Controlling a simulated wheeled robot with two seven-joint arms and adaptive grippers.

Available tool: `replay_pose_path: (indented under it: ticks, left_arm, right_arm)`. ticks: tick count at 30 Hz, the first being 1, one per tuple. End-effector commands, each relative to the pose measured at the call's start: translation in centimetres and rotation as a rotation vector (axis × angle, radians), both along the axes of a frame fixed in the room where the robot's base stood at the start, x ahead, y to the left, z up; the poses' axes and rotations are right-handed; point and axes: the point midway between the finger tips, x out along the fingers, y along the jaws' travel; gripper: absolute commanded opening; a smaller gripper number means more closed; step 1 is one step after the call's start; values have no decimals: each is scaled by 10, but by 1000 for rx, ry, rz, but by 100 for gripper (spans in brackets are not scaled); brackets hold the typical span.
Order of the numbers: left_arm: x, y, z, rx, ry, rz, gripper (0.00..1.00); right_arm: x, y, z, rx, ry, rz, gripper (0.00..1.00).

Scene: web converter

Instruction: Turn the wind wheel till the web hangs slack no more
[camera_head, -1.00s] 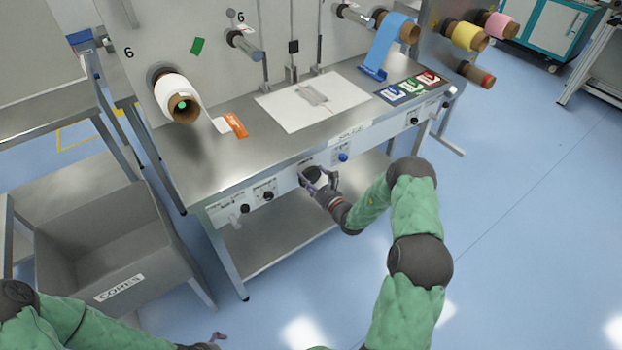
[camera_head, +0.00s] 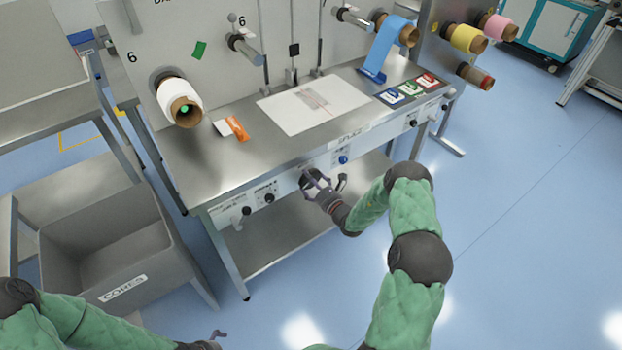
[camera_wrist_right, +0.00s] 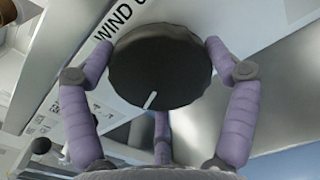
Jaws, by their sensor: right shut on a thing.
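The wind wheel is a black ribbed knob (camera_wrist_right: 160,66) with a white mark at its lower edge, beside printed "WIND" lettering. It sits on the bench's front panel, and the head view shows it small (camera_head: 309,181). My right gripper (camera_head: 318,186) has its purple fingers (camera_wrist_right: 160,85) closed around the knob's rim. A white roll (camera_head: 178,97) is on the left spindle. A white piece with an orange end (camera_head: 232,128) lies on the bench below it, with bare bench between them. My left gripper (camera_head: 215,339) is low at the bottom edge, mostly cut off, away from the bench.
A white plate (camera_head: 290,115) with a pale, faintly red strip lies mid-bench. A blue web (camera_head: 383,48) hangs from its roll near blue, green and red cards (camera_head: 410,89). A grey "CORES" bin (camera_head: 75,275) stands left.

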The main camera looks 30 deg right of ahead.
Motion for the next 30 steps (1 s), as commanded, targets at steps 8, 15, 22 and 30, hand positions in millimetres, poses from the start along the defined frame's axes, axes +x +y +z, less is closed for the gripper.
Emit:
replay_pose_path:
  ticks: [8,15,22,30]
  left_arm:
    - [0,0,12,0,0,0,100]
    - [0,0,19,0,0,0,100]
    - [0,0,26,0,0,0,100]
    - [0,0,32,0,0,0,100]
  right_arm:
    - [-1,0,-2,265,27,-2,54]
    - [-1,1,-2,492,45,-1,54]
    - [-2,1,-2,710,62,-2,54]
    - [-2,2,-3,955,83,-3,54]
